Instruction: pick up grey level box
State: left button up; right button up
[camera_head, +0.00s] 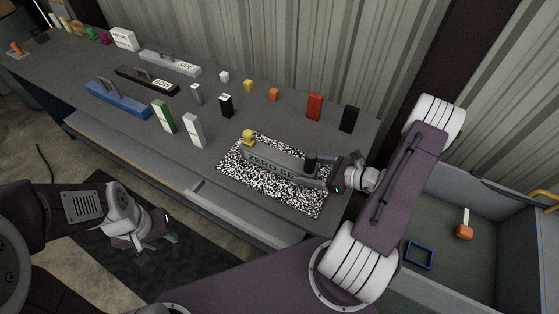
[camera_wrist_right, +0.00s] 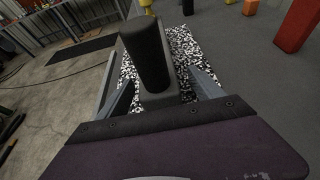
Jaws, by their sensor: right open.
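A long grey box-like body (camera_head: 275,162) with faint lettering on its side lies on a black-and-white speckled mat (camera_head: 230,165). A yellow piece (camera_head: 248,135) stands at its left end and a black cylinder (camera_head: 311,160) at its right end. My right gripper (camera_head: 320,176) is at that right end. In the right wrist view the black cylinder (camera_wrist_right: 147,55) stands between its open fingers, with the grey body (camera_wrist_right: 165,97) below. Contact cannot be told. My left gripper (camera_head: 155,238) hangs low over the floor, away from the table; its jaw gap is unclear.
A grey bin (camera_head: 450,262) stands right.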

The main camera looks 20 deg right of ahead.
aim_at(297, 168)
jog(key=p+x, duration=0.1)
jog(key=x, duration=0.3)
jog(key=shift+a+r, duration=0.1)
jog(key=shift+a, duration=0.1)
jog(key=shift+w+a+f, duration=0.3)
jog(key=shift+w+f, duration=0.05)
jog(key=shift+w, duration=0.1)
jog(key=shift+r, duration=0.1)
grip_shut()
